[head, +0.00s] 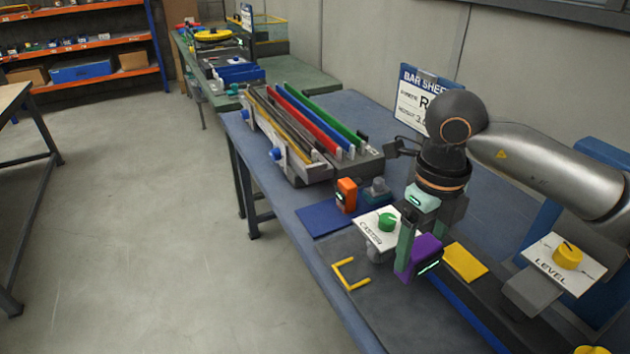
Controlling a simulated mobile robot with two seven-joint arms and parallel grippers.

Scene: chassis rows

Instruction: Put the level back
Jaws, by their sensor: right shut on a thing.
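My right gripper (418,248) comes down from the right arm at the front of the blue bench. It is shut on a purple block (428,254) with a bright green strip, which may be the level. One greenish finger covers the block's left part. A white plate marked LEVEL (549,268) with a yellow knob (567,255) stands on a grey block at the right. A yellow corner outline (347,277) is on the dark surface left of the purple block, and a yellow pad (465,262) is to its right. My left gripper is not in view.
A white plate with a green knob (387,222) stands just left of the gripper. Behind it are an orange block (346,194) and a blue pad (322,220). A rack of coloured bars (303,127) fills the bench's far part. The floor left is clear.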

